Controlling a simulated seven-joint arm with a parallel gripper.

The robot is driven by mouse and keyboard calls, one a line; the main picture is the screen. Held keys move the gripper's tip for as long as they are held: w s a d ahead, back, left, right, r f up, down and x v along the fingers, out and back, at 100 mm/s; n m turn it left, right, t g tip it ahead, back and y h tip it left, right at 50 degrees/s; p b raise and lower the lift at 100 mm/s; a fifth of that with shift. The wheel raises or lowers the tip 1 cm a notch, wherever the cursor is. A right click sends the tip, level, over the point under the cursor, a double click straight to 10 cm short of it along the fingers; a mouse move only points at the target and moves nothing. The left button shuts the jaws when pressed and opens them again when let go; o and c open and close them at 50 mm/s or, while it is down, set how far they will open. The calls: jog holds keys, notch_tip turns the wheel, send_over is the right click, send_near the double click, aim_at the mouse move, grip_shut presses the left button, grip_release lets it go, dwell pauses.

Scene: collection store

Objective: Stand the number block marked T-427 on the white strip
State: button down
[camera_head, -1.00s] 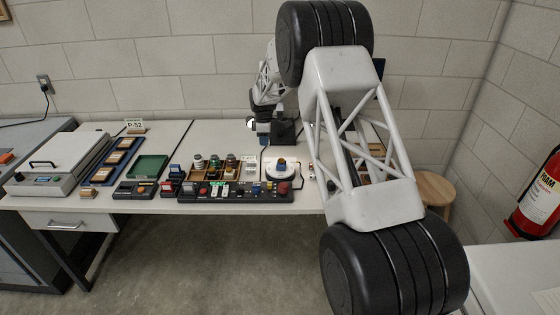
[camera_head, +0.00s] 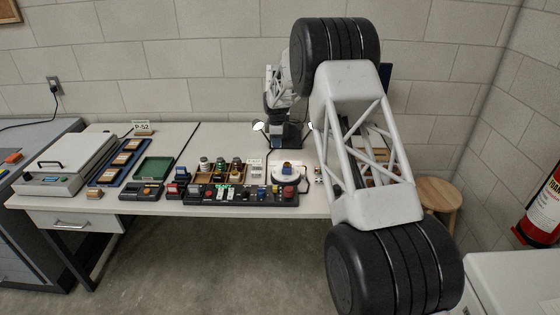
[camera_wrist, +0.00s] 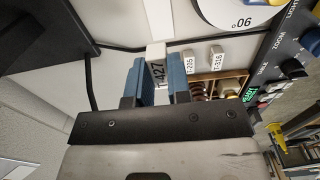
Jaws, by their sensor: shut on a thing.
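My gripper (camera_wrist: 160,80) is shut on a small white block marked T-427 (camera_wrist: 157,72), held between its two blue fingers in the wrist view. The label reads sideways along the block. A pale, straight strip (camera_wrist: 158,18), which looks like the white strip, runs from the top edge of that view to just beyond the block. I cannot tell whether the block touches it or the table. In the head view I cannot clearly make out the fingers or the held block.
Two white blocks, T-205 (camera_wrist: 196,62) and T-216 (camera_wrist: 217,56), lie right of the fingers. Beyond are a round white dial (camera_wrist: 238,12), a dark control panel (camera_wrist: 295,62) and a black cable (camera_wrist: 120,47). A green tray (camera_head: 154,169) lies left on the white bench (camera_head: 205,209).

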send_over(277, 163)
jog(key=shift+f, duration=2.4)
jog(key=shift+f, duration=1.9)
jog(key=shift+f, duration=0.15)
jog(key=c, duration=1.1)
grip_release()
notch_tip(277, 163, up, 12)
jog(key=shift+r, duration=0.15)
